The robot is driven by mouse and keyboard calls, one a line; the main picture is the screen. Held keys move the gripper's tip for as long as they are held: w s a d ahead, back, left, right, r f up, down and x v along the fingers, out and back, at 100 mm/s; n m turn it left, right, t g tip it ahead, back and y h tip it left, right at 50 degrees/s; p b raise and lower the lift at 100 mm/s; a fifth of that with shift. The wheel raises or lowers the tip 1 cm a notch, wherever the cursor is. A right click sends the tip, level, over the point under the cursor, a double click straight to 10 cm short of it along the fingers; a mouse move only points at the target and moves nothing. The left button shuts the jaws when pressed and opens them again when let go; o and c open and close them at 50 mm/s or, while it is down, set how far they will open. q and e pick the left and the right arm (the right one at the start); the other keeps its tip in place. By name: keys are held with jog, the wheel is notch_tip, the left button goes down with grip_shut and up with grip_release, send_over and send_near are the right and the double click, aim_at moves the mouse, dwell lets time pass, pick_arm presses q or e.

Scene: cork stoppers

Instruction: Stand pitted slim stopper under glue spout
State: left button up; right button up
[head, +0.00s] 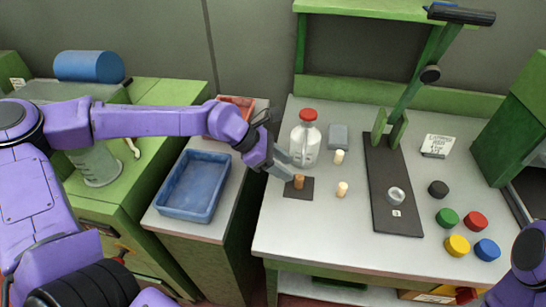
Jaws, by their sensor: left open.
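A slim brown stopper (299,182) stands upright on a small dark square pad (292,193) near the table's left edge. Two pale slim stoppers stand upright nearby, one behind (339,157) and one to the right (342,189). Pits are too small to make out on any of them. My left gripper (284,168) is open and empty, just left of and behind the brown stopper. A dark plate (386,170) with a clear ring (397,195) lies under a tilted green arm (414,88); I cannot make out a glue spout for certain. My right gripper is out of frame.
A clear bottle with a red cap (306,138) and a grey block (338,137) stand behind the stoppers. Several coloured round knobs (457,246) sit at the right. A blue tray (193,187) is on the left cabinet. The table's front middle is clear.

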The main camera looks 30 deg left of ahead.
pick_arm(q)
jog(key=v, duration=0.5)
jog(key=shift+r, duration=0.1)
jog(key=shift+a, duration=0.1)
dwell(1.8)
